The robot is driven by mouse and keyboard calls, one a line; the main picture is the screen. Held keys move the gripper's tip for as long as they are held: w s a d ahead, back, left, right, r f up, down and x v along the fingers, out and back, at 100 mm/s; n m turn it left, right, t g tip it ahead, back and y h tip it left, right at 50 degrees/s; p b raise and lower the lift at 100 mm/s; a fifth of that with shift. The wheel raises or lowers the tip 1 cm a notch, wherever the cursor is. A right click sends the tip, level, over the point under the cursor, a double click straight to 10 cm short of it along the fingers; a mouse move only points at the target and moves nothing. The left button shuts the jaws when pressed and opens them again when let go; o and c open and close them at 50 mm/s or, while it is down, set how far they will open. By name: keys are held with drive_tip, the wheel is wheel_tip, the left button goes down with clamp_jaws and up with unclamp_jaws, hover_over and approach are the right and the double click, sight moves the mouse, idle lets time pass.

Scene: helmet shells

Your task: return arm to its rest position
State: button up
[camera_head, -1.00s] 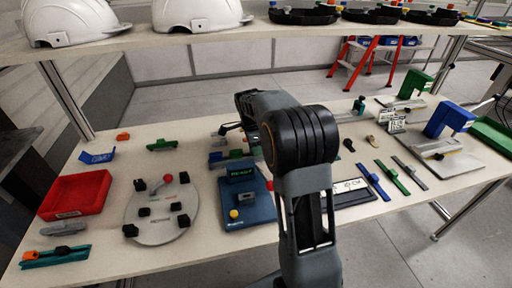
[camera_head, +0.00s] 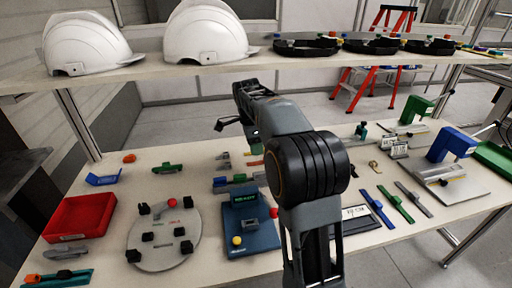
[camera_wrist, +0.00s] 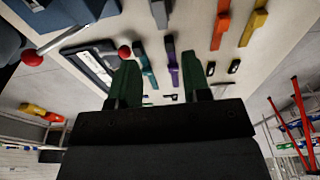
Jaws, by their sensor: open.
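My arm rises from the bottom of the head view, and its dark forearm reaches left above the workbench (camera_head: 210,205). My gripper (camera_head: 229,124) is at the far end of it, small and partly hidden by the wrist. In the wrist view my gripper (camera_wrist: 158,85) shows two dark green fingers, spread apart with nothing between them. It hangs above the bench, clear of the parts lying there.
Above the bench's back runs a shelf (camera_head: 200,67) with two white helmet shells (camera_head: 205,33) and several black rings (camera_head: 305,46). The bench holds a red tray (camera_head: 80,218), a round grey plate (camera_head: 163,240), a blue fixture (camera_head: 250,225) and a blue block (camera_head: 452,142).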

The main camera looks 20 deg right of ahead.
idle(0.4)
drive_tip(key=f+n, duration=0.1)
drive_tip(key=n, duration=0.1)
drive_tip(key=f+n, duration=0.1)
drive_tip(key=n, duration=0.1)
drive_tip(key=f+n, duration=0.1)
drive_tip(key=n, duration=0.1)
drive_tip(key=shift+s+a+f, duration=0.2)
drive_tip(key=shift+s+a, duration=0.1)
drive_tip(key=s+a+r+n+t+p, duration=0.1)
drive_tip(key=s+a+r+n+p, duration=0.1)
drive_tip(key=s, duration=0.5)
drive_tip(key=s+a+r+n+t+y+p, duration=0.1)
drive_tip(key=s+a+r+n+p, duration=0.2)
drive_tip(key=s+n, duration=0.4)
drive_tip(key=s+a+r+n+t+p, duration=0.1)
drive_tip(key=s+a+r+n+p, duration=0.1)
drive_tip(key=s+n+p, duration=0.3)
drive_tip(key=shift+s+a+r+t, duration=0.35)
drive_tip(key=shift+s+a, duration=0.5)
drive_tip(key=shift+s, duration=0.55)
